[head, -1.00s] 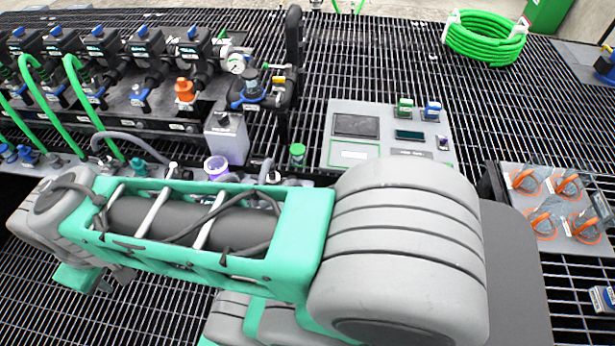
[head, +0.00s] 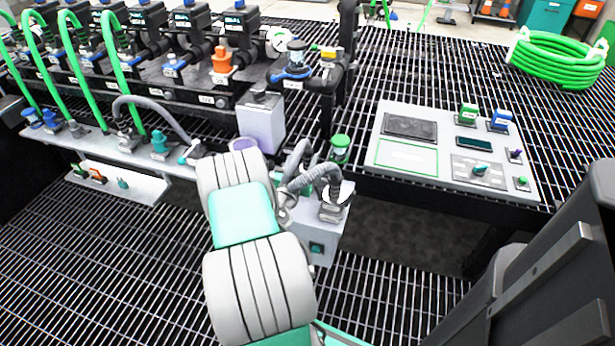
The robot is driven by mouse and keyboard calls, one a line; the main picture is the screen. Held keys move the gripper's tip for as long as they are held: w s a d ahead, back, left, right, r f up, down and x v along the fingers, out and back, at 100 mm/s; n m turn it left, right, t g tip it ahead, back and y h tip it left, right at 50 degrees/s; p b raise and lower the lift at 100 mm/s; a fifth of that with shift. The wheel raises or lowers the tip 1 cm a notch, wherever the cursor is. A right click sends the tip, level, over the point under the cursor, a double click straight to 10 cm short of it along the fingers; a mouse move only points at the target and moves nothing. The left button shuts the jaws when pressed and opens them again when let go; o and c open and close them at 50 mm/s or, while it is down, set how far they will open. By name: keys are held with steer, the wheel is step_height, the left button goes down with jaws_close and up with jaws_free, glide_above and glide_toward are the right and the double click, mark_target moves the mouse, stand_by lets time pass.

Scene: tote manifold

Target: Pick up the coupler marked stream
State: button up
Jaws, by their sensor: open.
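Several hose couplers sit along a light grey shelf (head: 110,148) at the left of the head view. Among them are a blue coupler (head: 50,120), a grey coupler (head: 77,130) and a teal coupler (head: 159,147). Their markings are too small to read, so I cannot tell which is marked stream. Curved grey hoses (head: 322,175) end at fittings on a grey box (head: 300,245) right of my arm. My arm's grey and teal links rise through the lower middle of the view.
A black valve manifold (head: 180,92) with green hoses runs along the back left. A grey panel (head: 450,180) with displays and small connectors lies at the right. A small white tray (head: 140,187) sits below the shelf. The grating at the lower left is clear.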

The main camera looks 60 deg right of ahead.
mark_target(309, 150)
steer(key=d, duration=0.6)
steer(key=shift+w+r, duration=0.1)
steer(key=shift+w, duration=0.2)
steer(key=shift+a, duration=0.1)
jaws_close()
stand_by(0.8)
